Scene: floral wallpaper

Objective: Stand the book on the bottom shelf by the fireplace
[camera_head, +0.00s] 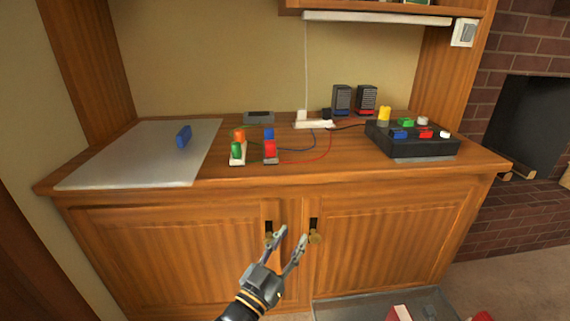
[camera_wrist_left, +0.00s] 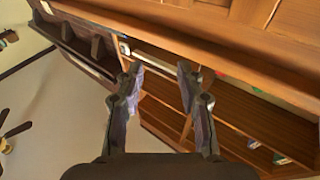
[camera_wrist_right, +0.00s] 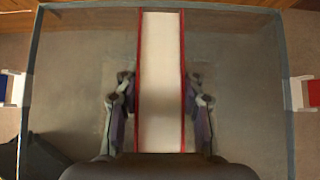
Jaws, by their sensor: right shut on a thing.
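A book (camera_wrist_right: 161,60) with red covers and pale page edges stands between the fingers of my right gripper (camera_wrist_right: 160,100) in the right wrist view. That gripper is shut on it, over a grey tray-like surface (camera_wrist_right: 80,60) with raised edges. My left gripper (camera_head: 289,242) is open and empty in front of the cabinet doors; its spread fingers also show in the left wrist view (camera_wrist_left: 160,85). The brick fireplace (camera_head: 530,125) is at the right of the head view. I cannot make out the bottom shelf beside it.
The wooden cabinet (camera_head: 190,255) carries a grey mat (camera_head: 130,160), a blue block (camera_head: 183,137), coloured blocks on small stands (camera_head: 238,152), a black box with coloured knobs (camera_head: 410,137) and two speakers (camera_head: 342,99). A grey tray (camera_head: 350,306) lies low in front. Red and white objects (camera_wrist_right: 305,93) flank it.

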